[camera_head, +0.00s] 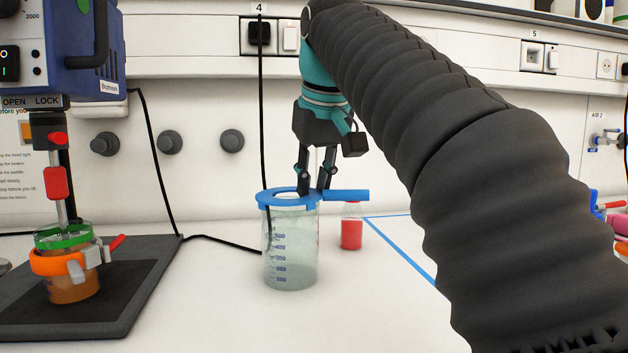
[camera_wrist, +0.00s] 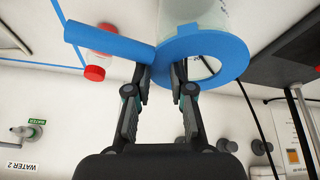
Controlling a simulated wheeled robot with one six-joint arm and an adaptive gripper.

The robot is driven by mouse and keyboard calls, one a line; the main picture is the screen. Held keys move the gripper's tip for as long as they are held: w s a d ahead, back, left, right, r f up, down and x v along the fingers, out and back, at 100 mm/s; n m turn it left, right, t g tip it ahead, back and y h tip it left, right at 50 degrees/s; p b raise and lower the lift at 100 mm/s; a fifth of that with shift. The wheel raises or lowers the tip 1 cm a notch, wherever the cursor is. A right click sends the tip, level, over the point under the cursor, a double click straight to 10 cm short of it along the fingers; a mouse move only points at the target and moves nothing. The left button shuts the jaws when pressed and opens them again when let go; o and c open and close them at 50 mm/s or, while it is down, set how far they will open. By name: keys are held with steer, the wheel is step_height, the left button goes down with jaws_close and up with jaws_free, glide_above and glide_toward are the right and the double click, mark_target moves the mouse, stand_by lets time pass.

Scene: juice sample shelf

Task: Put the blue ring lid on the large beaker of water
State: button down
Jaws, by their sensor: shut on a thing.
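The blue ring lid (camera_head: 272,199) with its bar handle (camera_head: 346,195) is at the rim of the large beaker of water (camera_head: 290,255) in the head view. It looks roughly level and over the mouth; I cannot tell whether it is fully seated. The beaker stands upright on the bench. My gripper (camera_head: 315,188) points down at the lid from above, its fingers shut on the lid near the handle's base. In the wrist view the lid (camera_wrist: 228,50) fills the top, with the fingertips (camera_wrist: 162,72) at its edge and the beaker partly hidden behind it.
A small bottle of red liquid (camera_head: 351,232) stands just right of the beaker, below the handle. At left, a stirrer stands over an orange-clamped beaker (camera_head: 72,285) on a dark base plate (camera_head: 130,290). A black cable hangs behind the lid. Blue tape marks the bench at right.

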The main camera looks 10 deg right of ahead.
mark_target(319, 197)
steer(key=shift+f, duration=0.4)
stand_by(0.4)
steer(key=c, duration=0.9)
jaws_free()
steer(key=shift+c, duration=0.2)
steer(key=v, duration=0.6)
steer(key=shift+s+r, duration=0.1)
steer(key=shift+r, duration=0.25)
steer(key=shift+s+r, duration=0.25)
steer(key=shift+r, duration=0.05)
